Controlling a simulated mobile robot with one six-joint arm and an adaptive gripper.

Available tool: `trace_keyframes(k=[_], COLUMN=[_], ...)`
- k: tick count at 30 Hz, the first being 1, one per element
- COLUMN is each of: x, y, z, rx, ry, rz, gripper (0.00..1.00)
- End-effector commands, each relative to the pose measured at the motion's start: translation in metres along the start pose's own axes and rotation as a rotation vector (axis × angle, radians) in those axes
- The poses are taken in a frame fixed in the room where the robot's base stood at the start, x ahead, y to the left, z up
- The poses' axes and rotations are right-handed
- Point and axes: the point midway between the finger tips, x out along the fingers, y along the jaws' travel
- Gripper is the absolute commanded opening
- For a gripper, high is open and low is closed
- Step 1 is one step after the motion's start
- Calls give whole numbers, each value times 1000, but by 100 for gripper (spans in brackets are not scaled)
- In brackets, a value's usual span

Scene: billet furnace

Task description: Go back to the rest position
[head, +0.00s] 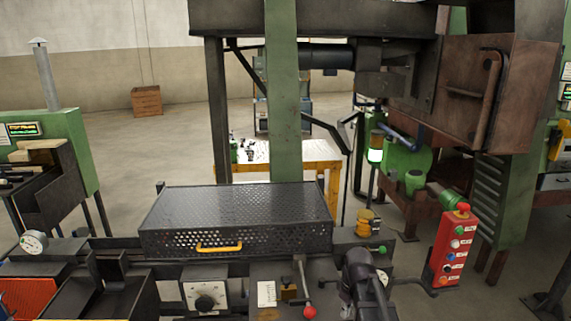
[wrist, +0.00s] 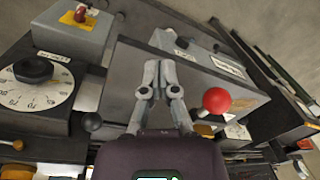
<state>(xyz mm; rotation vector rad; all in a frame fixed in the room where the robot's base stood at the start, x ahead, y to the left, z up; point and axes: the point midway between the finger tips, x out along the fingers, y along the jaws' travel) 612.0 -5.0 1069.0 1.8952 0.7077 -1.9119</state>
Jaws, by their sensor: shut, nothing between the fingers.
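My gripper (wrist: 161,66) shows in the wrist view with its two fingers closed together and nothing between them. The fingertips are over a grey panel box, with a red ball knob (wrist: 216,100) close on their right. A round white dial with a black knob (wrist: 33,69) is to their left. The picture does not make clear whether the fingertips touch the panel. In the head view a dark arm part (head: 362,275), probably mine, is at the lower right of the bench; the fingers cannot be made out there.
A perforated dark cover (head: 240,205) with a yellow handle fills the bench middle. The lever's red ball (head: 309,313) and dial (head: 206,298) are at its front. A red button panel (head: 454,245) stands at right. A green column (head: 282,100) rises behind. Open floor lies beyond at left.

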Motion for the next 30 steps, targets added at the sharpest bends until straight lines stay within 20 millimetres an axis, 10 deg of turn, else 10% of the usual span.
trace_keyframes(k=[15, 30], x=[38, 38], y=[-42, -43], z=[56, 59], rx=[569, 617], ry=[4, 8], rz=[98, 105], gripper=[0, 0])
